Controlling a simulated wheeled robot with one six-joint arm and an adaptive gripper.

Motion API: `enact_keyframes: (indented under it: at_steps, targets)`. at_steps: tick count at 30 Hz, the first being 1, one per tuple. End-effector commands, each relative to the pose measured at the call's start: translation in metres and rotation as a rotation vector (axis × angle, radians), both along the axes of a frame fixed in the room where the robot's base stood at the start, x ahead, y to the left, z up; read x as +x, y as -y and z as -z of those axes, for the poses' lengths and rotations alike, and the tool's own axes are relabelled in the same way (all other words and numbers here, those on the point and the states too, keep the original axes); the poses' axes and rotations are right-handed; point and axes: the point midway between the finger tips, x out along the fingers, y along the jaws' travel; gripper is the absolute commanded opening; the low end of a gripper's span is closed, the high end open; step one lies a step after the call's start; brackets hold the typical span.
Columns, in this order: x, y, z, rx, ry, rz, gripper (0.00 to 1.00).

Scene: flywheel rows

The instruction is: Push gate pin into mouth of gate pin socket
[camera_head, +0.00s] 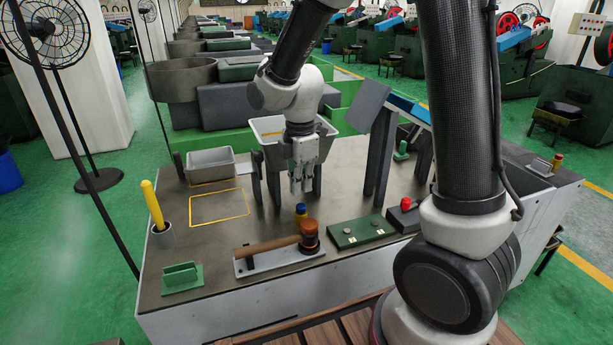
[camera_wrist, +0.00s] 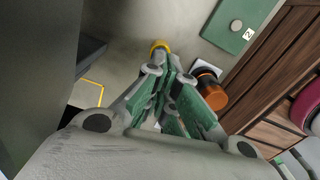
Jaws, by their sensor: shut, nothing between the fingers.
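My gripper (camera_head: 301,186) points down over the grey bench with its fingers shut and nothing between them. Just below and in front of the fingertips stands a small upright piece with a blue top and a yellow band (camera_head: 301,211), which may be the gate pin in its socket. In the wrist view a yellow round end (camera_wrist: 159,46) shows right beyond the shut fingertips (camera_wrist: 165,66). I cannot tell whether the fingers touch it. The socket mouth cannot be made out, and how deep any pin sits is hidden.
A wooden-handled mallet (camera_head: 273,246) lies on a light plate close in front. A green plate with round buttons (camera_head: 361,231) is to the right, near a red knob (camera_head: 405,203). Dark posts (camera_head: 378,160) and a grey bin (camera_head: 268,133) stand close behind. Bench space inside the yellow outline (camera_head: 219,207) is clear.

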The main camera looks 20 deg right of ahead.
Motion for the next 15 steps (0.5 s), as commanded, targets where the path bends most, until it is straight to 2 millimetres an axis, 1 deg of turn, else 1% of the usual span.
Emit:
enact_keyframes:
  at_steps: [3, 7, 10, 15]
  targets:
    - [0.000, 0.000, 0.016, -0.001, -0.003, 0.000, 0.00]
    - [-0.001, 0.000, 0.029, -0.001, -0.003, 0.001, 0.00]
    - [0.000, 0.000, 0.034, 0.000, 0.000, 0.001, 0.00]
    - [0.000, 0.000, 0.038, 0.000, 0.000, 0.001, 0.00]
